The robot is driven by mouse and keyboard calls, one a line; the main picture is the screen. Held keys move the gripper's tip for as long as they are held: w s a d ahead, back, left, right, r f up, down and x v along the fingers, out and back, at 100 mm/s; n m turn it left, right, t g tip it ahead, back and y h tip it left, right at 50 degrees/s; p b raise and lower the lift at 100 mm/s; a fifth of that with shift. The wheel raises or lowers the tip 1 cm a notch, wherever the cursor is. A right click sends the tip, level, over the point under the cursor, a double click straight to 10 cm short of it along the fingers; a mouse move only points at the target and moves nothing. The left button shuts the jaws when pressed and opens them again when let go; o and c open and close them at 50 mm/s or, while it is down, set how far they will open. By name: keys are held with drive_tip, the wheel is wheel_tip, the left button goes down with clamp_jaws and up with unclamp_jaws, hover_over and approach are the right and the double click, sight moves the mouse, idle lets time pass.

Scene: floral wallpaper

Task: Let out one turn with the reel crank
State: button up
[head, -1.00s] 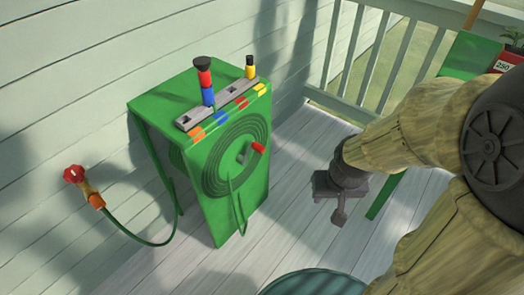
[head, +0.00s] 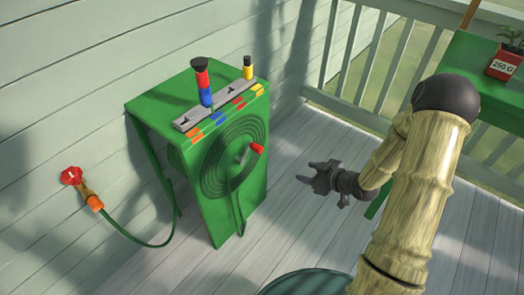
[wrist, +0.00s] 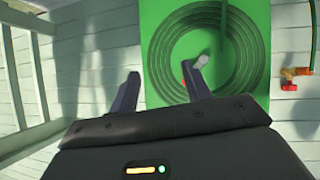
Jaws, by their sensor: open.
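The reel crank (head: 257,148) has a red handle and a grey arm at the middle of the coiled hose reel (head: 219,172), on the front of a green cabinet (head: 223,215). My gripper (head: 312,172) is open and empty, to the right of the crank and apart from it, with its fingers pointing at the cabinet. In the wrist view the open fingers (wrist: 160,88) point at the reel. The grey crank hub (wrist: 201,61) shows beside the right finger, which hides most of the red handle. A hose end hangs from the reel.
A grey rail with coloured nozzles (head: 205,84) tops the cabinet. A red tap (head: 71,176) with a hose is on the left wall. A green table with a red pot (head: 504,64) stands at the right. The deck between is clear.

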sight(262, 151)
drive_tip(key=y, duration=0.2)
drive_tip(key=s+a+n+t+y, duration=0.1)
drive_tip(key=y, duration=0.1)
drive_tip(key=s+t+y, duration=0.1)
drive_tip(key=y, duration=0.1)
drive_tip(key=shift+s+a+r, duration=0.25)
drive_tip(key=shift+a+r, duration=0.1)
drive_tip(key=shift+r, duration=0.05)
drive_tip(key=b+x, duration=0.1)
drive_tip(key=x, duration=0.4)
drive_tip(key=b+x, duration=0.1)
drive_tip(key=x, duration=0.4)
drive_tip(key=b+x, duration=0.2)
drive_tip(key=x, duration=0.4)
drive_tip(key=shift+w+r, duration=0.15)
drive_tip(key=shift+r, duration=0.15)
drive_tip(key=shift+w+a+r, duration=0.1)
drive_tip(key=shift+w+a, duration=0.3)
drive_tip(key=shift+a, duration=0.1)
clamp_jaws()
